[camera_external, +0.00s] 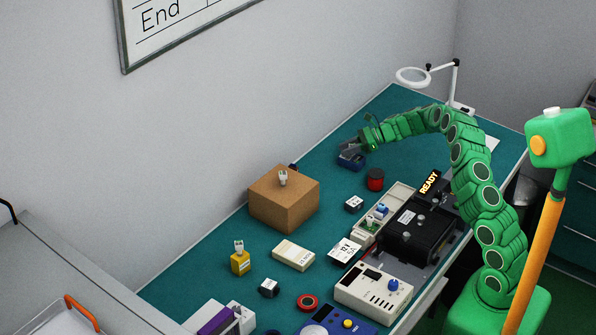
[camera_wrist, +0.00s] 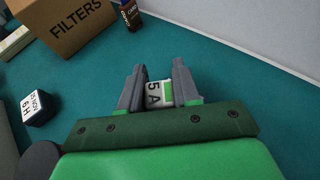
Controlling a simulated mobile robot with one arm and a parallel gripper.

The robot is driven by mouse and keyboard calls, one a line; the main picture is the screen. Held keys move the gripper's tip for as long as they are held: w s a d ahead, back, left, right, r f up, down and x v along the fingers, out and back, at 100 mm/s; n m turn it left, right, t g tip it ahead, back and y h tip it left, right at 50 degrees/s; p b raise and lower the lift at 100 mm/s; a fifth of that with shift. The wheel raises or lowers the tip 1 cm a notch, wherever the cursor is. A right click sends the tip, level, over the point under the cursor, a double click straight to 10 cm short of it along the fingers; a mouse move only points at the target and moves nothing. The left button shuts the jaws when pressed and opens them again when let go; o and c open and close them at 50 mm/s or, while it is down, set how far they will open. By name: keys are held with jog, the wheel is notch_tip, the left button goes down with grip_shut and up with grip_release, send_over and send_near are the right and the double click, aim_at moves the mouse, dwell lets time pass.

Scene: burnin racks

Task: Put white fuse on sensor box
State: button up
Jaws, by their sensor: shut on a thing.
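My gripper (camera_external: 351,157) is low over the far part of the teal bench in the external view. In the wrist view its two grey fingers (camera_wrist: 158,74) are shut on a small white block marked "5 A" with a green patch, which looks like the white fuse (camera_wrist: 154,97). The fuse is not clear in the external view. No label there reads as the sensor box, so I cannot tell which it is. A cream box (camera_external: 293,255) lies near the bench middle. A brown box marked FILTERS (camera_wrist: 72,28) stands ahead of my gripper, apart from it.
A small white clip-like part (camera_external: 283,178) sits on the brown box. A dark dated block (camera_wrist: 40,107) and a red spool (camera_external: 375,180) stand nearby. A yellow block (camera_external: 240,262), a black device (camera_external: 420,237) and a white meter (camera_external: 373,295) occupy the nearer bench. A wall bounds the bench.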

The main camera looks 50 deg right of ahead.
jog(key=o, duration=1)
jog(key=shift+f, duration=0.1)
jog(key=shift+o, duration=0.2)
